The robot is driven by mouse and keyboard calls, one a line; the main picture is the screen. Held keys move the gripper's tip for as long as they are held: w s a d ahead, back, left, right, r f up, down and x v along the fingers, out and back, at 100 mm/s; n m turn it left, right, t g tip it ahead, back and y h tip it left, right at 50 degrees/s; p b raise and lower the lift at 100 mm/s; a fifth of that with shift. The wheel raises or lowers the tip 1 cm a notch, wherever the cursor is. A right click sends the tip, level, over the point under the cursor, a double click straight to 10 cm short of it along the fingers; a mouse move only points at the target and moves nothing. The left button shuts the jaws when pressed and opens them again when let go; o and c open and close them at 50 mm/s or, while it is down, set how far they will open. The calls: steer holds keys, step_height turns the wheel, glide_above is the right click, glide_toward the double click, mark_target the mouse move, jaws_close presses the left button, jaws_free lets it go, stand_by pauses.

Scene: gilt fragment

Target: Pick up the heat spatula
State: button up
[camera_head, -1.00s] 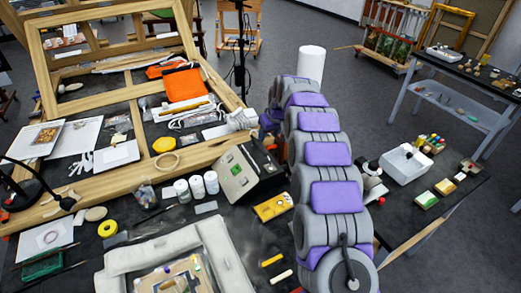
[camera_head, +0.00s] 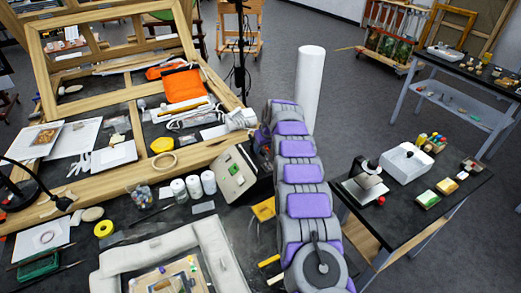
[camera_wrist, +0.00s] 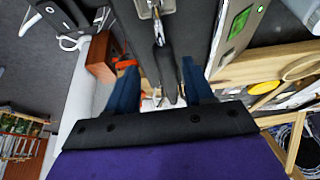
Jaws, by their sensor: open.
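A dark-handled tool (camera_wrist: 163,72), which looks like the heat spatula, shows in the wrist view. Its handle reaches down into the gap between my fingers, and its upper end is at a small metal piece (camera_wrist: 153,8). My gripper (camera_wrist: 158,67) is open, with one blue finger on each side of the handle. I cannot tell whether either finger touches it. In the head view, my purple and grey arm hides the gripper and the tool. A grey box with a green display (camera_head: 235,172) stands just left of my arm; it also shows in the wrist view (camera_wrist: 238,28).
The wooden stretcher frame (camera_head: 110,188) fills the left of the table. White-capped jars (camera_head: 194,187) and a padded white frame (camera_head: 215,250) lie left of my arm. A white cylinder (camera_head: 309,85) stands behind.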

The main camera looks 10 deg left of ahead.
steer(key=shift+w+a+f, duration=0.2)
steer(key=shift+a+f, duration=0.1)
steer(key=shift+f, duration=0.2)
steer(key=shift+w+a+f, duration=0.2)
steer(key=shift+a+f, duration=0.35)
steer(key=shift+f, duration=0.15)
steer(key=shift+a, duration=0.35)
steer(key=shift+d, duration=0.35)
steer(key=shift+c, duration=0.7)
steer(key=shift+d+r, duration=0.1)
steer(key=shift+d, duration=0.25)
steer(key=c, duration=0.3)
steer(key=shift+a, duration=0.1)
steer(key=shift+c, duration=1.4)
steer(key=shift+a, duration=0.3)
jaws_close()
